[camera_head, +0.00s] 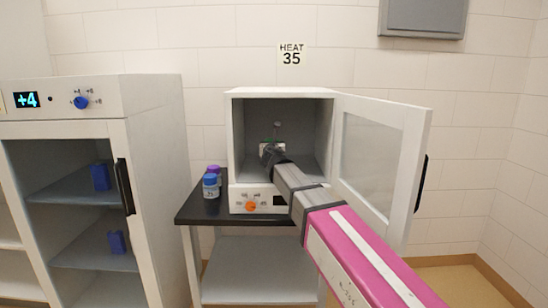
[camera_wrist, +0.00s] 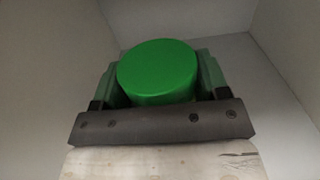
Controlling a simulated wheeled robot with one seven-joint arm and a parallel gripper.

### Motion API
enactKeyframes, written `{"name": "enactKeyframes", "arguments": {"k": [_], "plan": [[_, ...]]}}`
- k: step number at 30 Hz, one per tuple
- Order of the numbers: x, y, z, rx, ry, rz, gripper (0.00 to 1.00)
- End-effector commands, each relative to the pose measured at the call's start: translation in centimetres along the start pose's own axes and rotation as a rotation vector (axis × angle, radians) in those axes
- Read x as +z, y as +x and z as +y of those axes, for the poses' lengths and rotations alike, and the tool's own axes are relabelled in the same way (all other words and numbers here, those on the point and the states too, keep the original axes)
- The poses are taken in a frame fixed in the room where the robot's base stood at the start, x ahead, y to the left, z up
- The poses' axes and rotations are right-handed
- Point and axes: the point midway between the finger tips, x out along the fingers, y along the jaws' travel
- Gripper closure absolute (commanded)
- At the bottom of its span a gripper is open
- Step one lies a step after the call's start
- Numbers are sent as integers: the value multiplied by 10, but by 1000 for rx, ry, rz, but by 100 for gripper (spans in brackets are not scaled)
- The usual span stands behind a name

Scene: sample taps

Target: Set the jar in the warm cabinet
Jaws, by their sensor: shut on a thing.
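The warm cabinet (camera_head: 234,140) is a small white box on a black-topped stand, under a sign reading HEAT 35. Its door (camera_head: 380,160) is swung open to the right. My gripper (camera_head: 271,145) is inside the cabinet, reached in through the open front. In the wrist view my gripper (camera_wrist: 157,80) is shut on the jar, whose round green lid (camera_wrist: 158,70) shows between the fingers. The jar's body is hidden below the lid and fingers. I cannot tell whether the jar touches the cabinet floor.
Small bottles with blue (camera_head: 210,186) and purple (camera_head: 214,170) caps stand on the black top (camera_head: 192,208) left of the cabinet. A larger cabinet reading +4 (camera_head: 155,180) stands at left, with blue items on its shelves. The open door stands close to my arm's right.

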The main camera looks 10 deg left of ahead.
Motion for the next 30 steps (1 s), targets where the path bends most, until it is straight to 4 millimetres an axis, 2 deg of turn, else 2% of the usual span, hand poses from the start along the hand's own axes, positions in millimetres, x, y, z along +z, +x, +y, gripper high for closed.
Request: {"name": "enactKeyframes", "arguments": {"k": [5,15,28,29,30], "plan": [[-7,7,-6,1,0,-1,60],[-44,7,-6,1,-1,0,60],[-48,7,-6,1,1,-1,60],[-49,7,-6,1,1,-1,29],[-48,7,-6,1,1,-1,16]]}}
